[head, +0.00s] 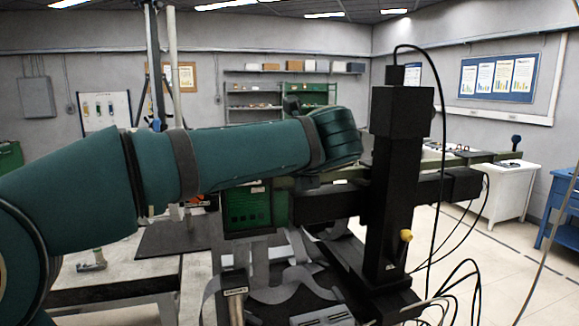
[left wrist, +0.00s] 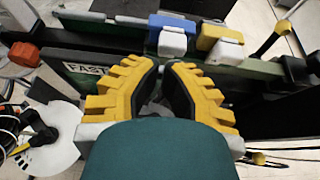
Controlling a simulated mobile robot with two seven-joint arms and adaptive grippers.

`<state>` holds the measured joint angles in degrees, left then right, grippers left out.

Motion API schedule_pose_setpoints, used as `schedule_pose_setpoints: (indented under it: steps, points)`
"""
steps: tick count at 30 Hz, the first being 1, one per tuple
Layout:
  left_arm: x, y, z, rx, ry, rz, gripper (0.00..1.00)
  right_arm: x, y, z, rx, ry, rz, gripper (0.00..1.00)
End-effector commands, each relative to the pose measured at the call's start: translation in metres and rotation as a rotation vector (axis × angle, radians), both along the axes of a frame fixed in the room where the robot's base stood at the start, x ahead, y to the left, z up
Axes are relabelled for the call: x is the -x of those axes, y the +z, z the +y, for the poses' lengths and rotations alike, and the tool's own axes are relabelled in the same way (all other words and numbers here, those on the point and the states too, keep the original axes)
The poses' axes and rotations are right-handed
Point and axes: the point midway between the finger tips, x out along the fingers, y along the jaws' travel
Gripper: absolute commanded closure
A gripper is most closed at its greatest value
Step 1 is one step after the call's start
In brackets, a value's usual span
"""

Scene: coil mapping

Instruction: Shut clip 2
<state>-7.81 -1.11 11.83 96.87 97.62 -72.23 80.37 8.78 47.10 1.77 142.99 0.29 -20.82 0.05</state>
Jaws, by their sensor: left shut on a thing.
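In the left wrist view, a blue clip with a white block (left wrist: 173,42) and a yellow clip with a white block (left wrist: 226,46) sit side by side on a dark rail. No numbers are legible, so I cannot tell which is clip 2. My left gripper (left wrist: 166,66) has yellow fingers with black pads. They are nearly together, just in front of the blue clip's white block. What they hold is hidden between them. In the head view my left gripper is hidden behind my arm. My right gripper is not in view.
A black upright fixture (head: 392,190) with cables stands right of my arm. A green box (head: 246,212) is below the arm. An orange-red part (left wrist: 25,54) lies left of the rail. A white table (head: 505,188) and blue cabinet (head: 562,215) stand farther right, with open floor between.

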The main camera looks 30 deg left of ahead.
Motion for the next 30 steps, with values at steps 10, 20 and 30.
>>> schedule_pose_setpoints:
  steps: [10, 20, 30]
  points:
    - [0.000, 0.002, 0.000, 0.000, 0.000, 0.000, 1.00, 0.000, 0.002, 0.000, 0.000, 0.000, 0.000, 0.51]
    - [0.021, 0.018, -0.025, 0.000, -0.004, -0.004, 1.00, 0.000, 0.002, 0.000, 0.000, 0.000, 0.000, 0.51]
    - [0.059, 0.044, -0.070, 0.001, -0.003, -0.001, 1.00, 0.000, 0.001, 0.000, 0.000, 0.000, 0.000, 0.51]
